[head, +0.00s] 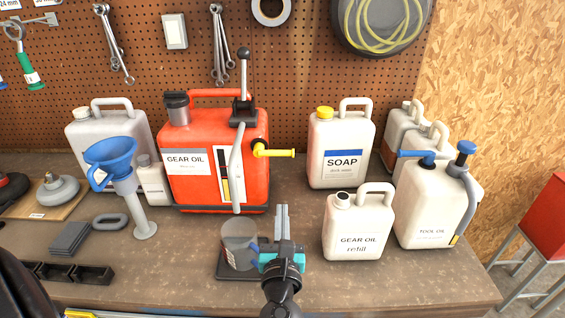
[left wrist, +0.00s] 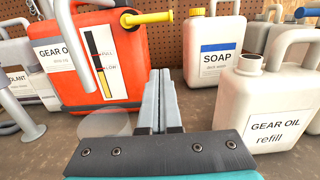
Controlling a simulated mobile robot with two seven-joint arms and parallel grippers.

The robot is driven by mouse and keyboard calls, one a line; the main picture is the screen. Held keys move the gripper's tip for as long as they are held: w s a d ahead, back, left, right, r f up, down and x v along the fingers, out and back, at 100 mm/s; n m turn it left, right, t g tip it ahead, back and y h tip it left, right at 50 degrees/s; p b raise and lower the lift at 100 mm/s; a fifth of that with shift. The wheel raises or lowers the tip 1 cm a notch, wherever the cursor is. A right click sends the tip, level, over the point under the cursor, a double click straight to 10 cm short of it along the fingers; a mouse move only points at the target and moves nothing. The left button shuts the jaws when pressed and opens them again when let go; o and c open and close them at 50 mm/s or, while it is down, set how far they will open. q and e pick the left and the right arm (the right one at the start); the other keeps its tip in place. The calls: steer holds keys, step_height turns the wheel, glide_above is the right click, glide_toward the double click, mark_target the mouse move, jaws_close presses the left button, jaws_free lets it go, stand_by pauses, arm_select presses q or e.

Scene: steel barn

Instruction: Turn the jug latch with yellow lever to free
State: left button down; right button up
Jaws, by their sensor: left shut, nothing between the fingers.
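The red gear oil jug (head: 197,192) stands upright at the back of the bench, with a level strip and a grey hose on its front. Its yellow lever (head: 276,153) points right, about level, from a dark pivot on the jug's right side. The lever also shows at the top of the left wrist view (left wrist: 148,17). My left gripper (head: 282,208) is shut and empty, with its fingers pointing toward the back of the bench. In the head view its tips appear below the lever, apart from it. My right gripper is not in view.
A grey cup (head: 238,246) on a dark tray (head: 228,275) sits left of my gripper. The refill jug (head: 357,240) and soap jug (head: 340,150) stand to the right, the tool oil jug (head: 430,205) beyond. A blue funnel (head: 112,155) stands left.

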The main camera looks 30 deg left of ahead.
mark_target(275, 151)
arm_select(q)
steer(key=w+a+r+p, duration=0.3)
steer(key=w+a+r, duration=0.1)
steer(key=w, duration=0.5)
steer(key=shift+a+r, duration=0.25)
steer(key=shift+a, duration=0.5)
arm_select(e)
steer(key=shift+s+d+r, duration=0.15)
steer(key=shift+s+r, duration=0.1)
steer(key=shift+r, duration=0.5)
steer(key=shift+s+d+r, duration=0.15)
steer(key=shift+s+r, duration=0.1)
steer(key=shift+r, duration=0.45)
